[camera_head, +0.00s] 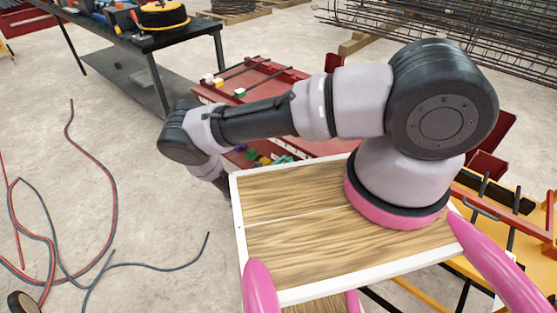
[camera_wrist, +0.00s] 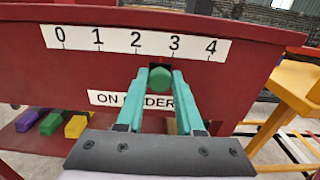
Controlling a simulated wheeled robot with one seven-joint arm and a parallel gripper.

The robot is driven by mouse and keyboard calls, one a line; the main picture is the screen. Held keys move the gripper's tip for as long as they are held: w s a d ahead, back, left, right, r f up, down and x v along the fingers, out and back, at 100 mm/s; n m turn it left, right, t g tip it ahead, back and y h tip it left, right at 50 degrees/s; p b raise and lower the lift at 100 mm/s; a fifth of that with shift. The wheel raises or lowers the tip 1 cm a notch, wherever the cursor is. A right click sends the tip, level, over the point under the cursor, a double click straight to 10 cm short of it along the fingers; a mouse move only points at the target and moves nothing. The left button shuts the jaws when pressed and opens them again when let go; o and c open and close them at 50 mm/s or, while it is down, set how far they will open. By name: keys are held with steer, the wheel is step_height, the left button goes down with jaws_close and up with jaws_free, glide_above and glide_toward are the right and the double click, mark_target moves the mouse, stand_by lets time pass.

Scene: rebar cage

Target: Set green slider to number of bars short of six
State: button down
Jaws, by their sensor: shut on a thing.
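In the wrist view, a white number strip (camera_wrist: 136,42) marked 0 to 4 runs along the top of a red panel (camera_wrist: 270,62). The green slider (camera_wrist: 159,79) is a rounded knob just below the strip, and it appears between 2 and 3. My gripper (camera_wrist: 160,82) has its two teal fingers on either side of the knob and is shut on it. Part of an "ON ORDER" label (camera_wrist: 105,98) shows behind the fingers. In the head view my gripper is hidden. A red bench (camera_head: 268,85) there has dark bars on it, partly behind my arm.
Purple, green and yellow blocks (camera_wrist: 75,126) lie on a red shelf at left in the wrist view. A yellow frame (camera_wrist: 295,85) stands at right. In the head view, a dark table (camera_head: 150,40) with tools stands at back left, and cables (camera_head: 110,215) lie on the floor.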

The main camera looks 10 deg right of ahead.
steer(key=shift+s+d, duration=0.45)
steer(key=shift+s, duration=0.2)
steer(key=c, duration=0.6)
jaws_free()
steer(key=shift+o, duration=0.2)
steer(key=shift+a, duration=0.1)
steer(key=v, duration=1)
steer(key=shift+s+a, duration=0.25)
